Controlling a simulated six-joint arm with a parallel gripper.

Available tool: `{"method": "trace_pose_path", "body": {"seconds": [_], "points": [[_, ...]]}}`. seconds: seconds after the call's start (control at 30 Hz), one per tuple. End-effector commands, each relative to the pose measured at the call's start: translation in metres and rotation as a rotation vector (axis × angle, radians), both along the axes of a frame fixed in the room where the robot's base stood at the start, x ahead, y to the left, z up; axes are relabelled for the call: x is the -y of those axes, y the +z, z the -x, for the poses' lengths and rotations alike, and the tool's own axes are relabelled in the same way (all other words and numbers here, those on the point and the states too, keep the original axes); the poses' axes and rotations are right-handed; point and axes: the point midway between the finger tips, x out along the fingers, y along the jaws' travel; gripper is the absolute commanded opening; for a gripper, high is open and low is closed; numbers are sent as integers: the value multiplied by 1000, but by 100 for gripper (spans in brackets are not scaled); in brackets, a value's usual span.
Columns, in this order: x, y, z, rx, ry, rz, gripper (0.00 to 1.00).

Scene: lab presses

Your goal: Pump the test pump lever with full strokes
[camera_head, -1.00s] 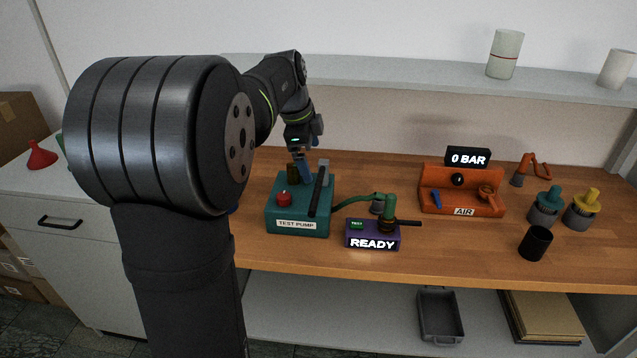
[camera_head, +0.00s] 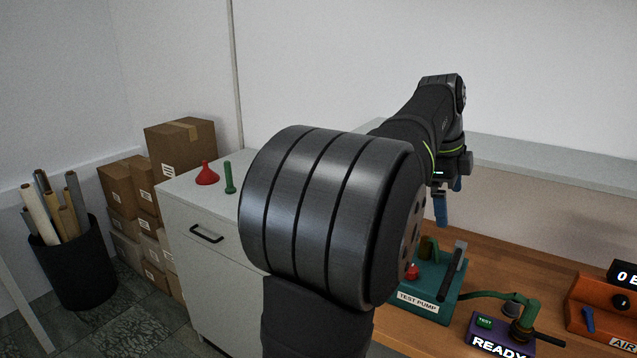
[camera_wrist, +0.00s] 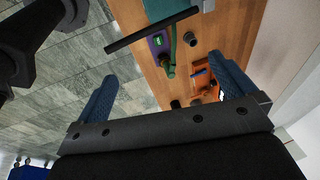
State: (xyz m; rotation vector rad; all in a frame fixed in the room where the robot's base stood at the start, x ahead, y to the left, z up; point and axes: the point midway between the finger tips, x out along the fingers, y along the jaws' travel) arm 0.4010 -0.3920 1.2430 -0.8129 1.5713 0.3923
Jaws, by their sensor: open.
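The teal test pump (camera_head: 428,290) sits on the wooden bench in the head view, with a red knob (camera_head: 411,271) and a black lever (camera_head: 452,274) that leans up to the right. My gripper (camera_head: 447,200) is above and behind the pump, with its blue fingers pointing down, apart from the lever. In the wrist view my gripper (camera_wrist: 165,90) is open and empty, its two blue fingers spread wide. The black lever (camera_wrist: 152,30) crosses the upper part of that view, beyond the fingertips. My arm hides part of the pump's left side in the head view.
A purple box reading READY (camera_head: 490,335) with a green TEST button stands right of the pump, joined by a green hose. An orange air unit (camera_head: 600,310) is at the right edge.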

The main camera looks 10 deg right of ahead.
Motion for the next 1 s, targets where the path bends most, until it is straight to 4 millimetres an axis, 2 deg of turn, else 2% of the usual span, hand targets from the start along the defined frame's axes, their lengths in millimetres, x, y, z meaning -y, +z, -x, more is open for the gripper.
{"method": "trace_pose_path", "body": {"seconds": [0.07,0.17,0.5,0.57,0.87,1.0], "points": [[0,0,0,0,0,0,96],[0,-2,3,-14,-4,-11,76],[-7,-10,38,-179,-41,-157,10],[-8,-10,40,-190,-43,-167,0],[-8,-11,41,-194,-43,-171,0],[-8,-18,42,-194,-43,-171,0]]}}
